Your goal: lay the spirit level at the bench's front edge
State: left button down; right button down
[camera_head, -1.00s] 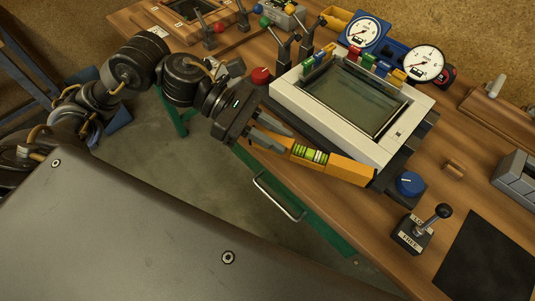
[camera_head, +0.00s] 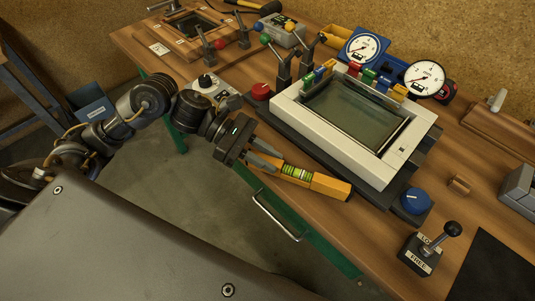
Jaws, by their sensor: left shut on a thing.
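The spirit level (camera_head: 325,184) is a yellow-orange bar with a green vial. It is at the front edge of the wooden bench (camera_head: 325,212), in front of the white-framed glass panel (camera_head: 352,115). My left gripper (camera_head: 268,162) is shut on the level's left end. The level's right end lies over the bench top; whether it touches the wood I cannot tell. The gripper hides its left end. My right gripper is not in view.
A blue knob (camera_head: 415,201) and a lever box (camera_head: 422,254) stand right of the frame. A red button (camera_head: 261,91) and black levers (camera_head: 283,70) stand at its left. A green drawer with a metal handle (camera_head: 275,216) is below the edge.

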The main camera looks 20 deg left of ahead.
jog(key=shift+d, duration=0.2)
pick_arm(q)
jog(key=shift+f, duration=0.1)
jog(key=c, duration=1.7)
grip_release()
jog(key=o, duration=0.4)
jog(key=shift+o, duration=0.2)
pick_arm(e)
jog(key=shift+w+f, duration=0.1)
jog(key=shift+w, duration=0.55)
